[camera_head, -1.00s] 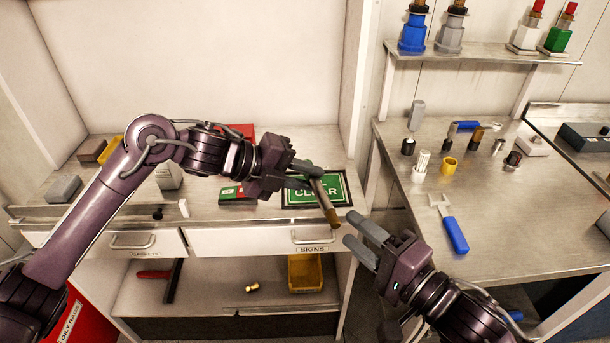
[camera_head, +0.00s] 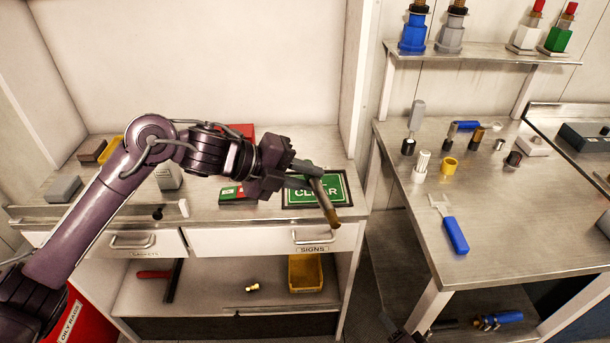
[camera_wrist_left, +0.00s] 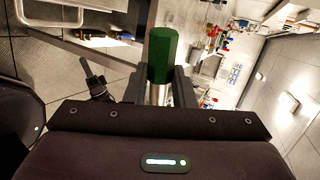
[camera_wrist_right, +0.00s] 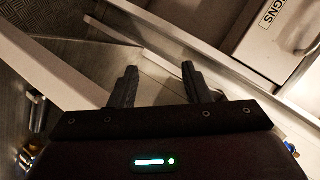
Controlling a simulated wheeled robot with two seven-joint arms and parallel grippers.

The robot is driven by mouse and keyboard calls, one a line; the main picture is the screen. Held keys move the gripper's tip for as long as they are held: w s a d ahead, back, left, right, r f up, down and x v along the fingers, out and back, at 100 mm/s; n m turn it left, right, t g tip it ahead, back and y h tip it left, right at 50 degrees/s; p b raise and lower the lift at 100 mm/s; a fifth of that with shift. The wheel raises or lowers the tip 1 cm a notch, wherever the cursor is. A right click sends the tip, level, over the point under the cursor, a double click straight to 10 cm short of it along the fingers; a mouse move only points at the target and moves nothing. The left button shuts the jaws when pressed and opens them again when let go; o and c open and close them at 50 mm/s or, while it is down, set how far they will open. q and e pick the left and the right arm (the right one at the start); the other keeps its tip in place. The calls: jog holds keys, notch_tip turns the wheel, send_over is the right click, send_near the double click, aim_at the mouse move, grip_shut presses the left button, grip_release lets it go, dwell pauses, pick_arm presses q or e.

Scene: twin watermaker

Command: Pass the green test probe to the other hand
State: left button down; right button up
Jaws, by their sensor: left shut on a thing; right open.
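My left gripper (camera_head: 308,178) is shut on the green test probe (camera_head: 326,203) and holds it in the air in front of the left bench. In the head view the probe slants down to the right, with a brownish lower end. In the left wrist view its green six-sided part (camera_wrist_left: 162,54) stands up between the fingers, with a silver shaft below. My right gripper (camera_wrist_right: 158,88) is open, with nothing between its fingers in the right wrist view. In the head view only a dark bit of my right arm shows at the bottom edge.
A green sign (camera_head: 330,188) lies on the left bench behind the probe, above a drawer (camera_head: 270,239). A yellow bin (camera_head: 305,272) sits on the lower shelf. The right bench (camera_head: 500,225) holds a blue-handled tool (camera_head: 455,235) and several small parts.

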jog(key=s+d+f+n+g+h, duration=0.1)
jog(key=s+f+n+g, duration=0.2)
jog(key=s+f, duration=0.55)
jog(key=s+d+f+n+g+h, duration=0.25)
jog(key=s+f, duration=0.25)
jog(key=f, duration=0.6)
jog(key=s+f+n+g, duration=0.3)
jog(key=s+f, duration=0.1)
jog(key=s, duration=0.5)
jog(key=s+a+f+n+g, duration=0.1)
jog(key=s+f+n+g, duration=0.2)
jog(key=s, duration=0.7)
jog(key=shift+s+a+f, duration=0.2)
jog(key=shift+a+f, duration=0.05)
jog(key=shift+f, duration=0.7)
